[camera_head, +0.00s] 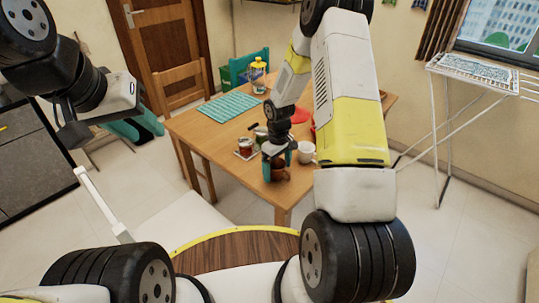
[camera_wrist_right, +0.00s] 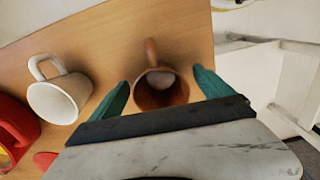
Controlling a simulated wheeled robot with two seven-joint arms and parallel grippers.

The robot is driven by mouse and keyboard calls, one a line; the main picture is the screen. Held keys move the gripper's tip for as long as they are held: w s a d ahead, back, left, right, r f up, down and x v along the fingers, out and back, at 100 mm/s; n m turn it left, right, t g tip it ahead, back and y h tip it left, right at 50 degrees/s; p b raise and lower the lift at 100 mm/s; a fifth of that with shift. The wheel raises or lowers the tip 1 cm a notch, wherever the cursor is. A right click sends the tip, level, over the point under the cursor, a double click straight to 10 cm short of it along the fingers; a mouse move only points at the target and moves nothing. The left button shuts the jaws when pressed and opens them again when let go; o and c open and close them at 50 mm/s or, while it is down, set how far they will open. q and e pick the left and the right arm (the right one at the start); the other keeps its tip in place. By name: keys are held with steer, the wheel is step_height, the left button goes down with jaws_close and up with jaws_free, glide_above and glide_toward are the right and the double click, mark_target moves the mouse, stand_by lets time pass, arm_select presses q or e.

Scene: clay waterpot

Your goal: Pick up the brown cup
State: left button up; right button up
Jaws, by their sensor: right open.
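The brown cup (camera_head: 278,172) is near the front edge of the wooden table in the head view, partly hidden by my right gripper (camera_head: 278,165). In the right wrist view the brown cup (camera_wrist_right: 152,95) shows its round opening, with its handle pointing up in the picture. My right gripper (camera_wrist_right: 161,80) is open, with one teal finger on each side of the cup. Gaps show between the fingers and the cup. My left gripper (camera_head: 140,125) is away from the table at the left, with nothing seen in it. Its finger gap is unclear.
A white cup (camera_wrist_right: 58,98) lies left of the brown cup in the wrist view; red items (camera_wrist_right: 14,130) are beyond it. The wooden table (camera_head: 215,150) also holds a red jar (camera_head: 245,147), a teal mat (camera_head: 232,106) and a yellow-topped bottle (camera_head: 258,76). A chair stands at its left.

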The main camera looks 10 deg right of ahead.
steer(key=c, duration=1.6)
